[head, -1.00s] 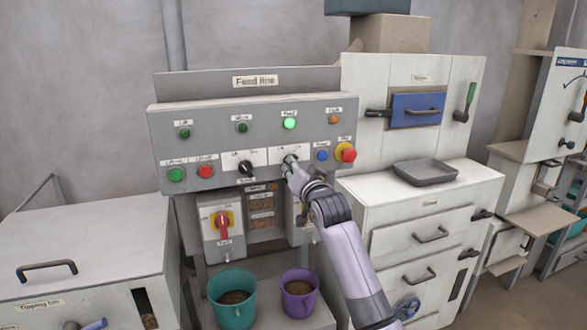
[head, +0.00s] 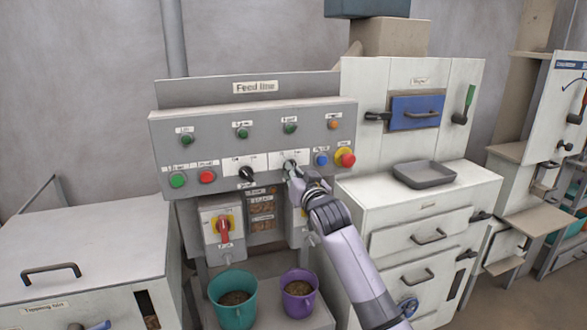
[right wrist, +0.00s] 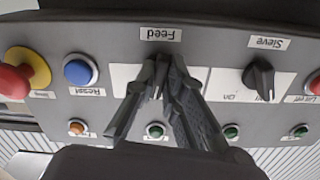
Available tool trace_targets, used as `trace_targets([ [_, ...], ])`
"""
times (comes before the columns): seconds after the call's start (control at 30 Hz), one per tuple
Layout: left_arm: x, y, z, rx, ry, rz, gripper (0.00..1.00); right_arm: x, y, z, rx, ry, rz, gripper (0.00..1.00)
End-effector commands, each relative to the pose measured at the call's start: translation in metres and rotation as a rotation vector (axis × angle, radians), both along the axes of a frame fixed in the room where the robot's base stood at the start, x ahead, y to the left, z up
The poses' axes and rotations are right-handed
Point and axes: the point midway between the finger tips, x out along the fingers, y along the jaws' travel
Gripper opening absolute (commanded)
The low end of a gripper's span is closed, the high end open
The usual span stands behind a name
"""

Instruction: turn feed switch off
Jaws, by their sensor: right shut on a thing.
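The feed switch (right wrist: 159,80) is a dark rotary knob on a white plate, under the label "Feed" in the upside-down right wrist view. My right gripper (right wrist: 162,76) is shut on it, its two fingers covering most of the knob. In the head view my right gripper (head: 291,172) is at the same switch, on the right half of the white plate of the "Feed line" panel (head: 255,111). The feed lamp (head: 290,128) above it is dark green and unlit. My left gripper is not in view.
The sieve knob (head: 246,174) is just left of my right gripper. A blue reset button (head: 321,159) and red emergency stop (head: 346,160) are to its right. A red-handled isolator (head: 223,229) is below. Teal (head: 233,306) and purple buckets (head: 299,301) stand under the panel.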

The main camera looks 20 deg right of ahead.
Motion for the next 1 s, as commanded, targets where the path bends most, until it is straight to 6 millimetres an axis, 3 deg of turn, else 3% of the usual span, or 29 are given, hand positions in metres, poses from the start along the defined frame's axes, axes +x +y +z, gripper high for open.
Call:
trace_targets([
  [0.5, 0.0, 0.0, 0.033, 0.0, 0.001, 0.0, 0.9, 0.0, -0.003, 0.003, -0.473, -0.016, -0.001, 0.0],
  [1.0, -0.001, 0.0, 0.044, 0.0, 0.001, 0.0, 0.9, 0.0, -0.003, 0.002, -0.705, -0.026, 0.0, 0.0],
])
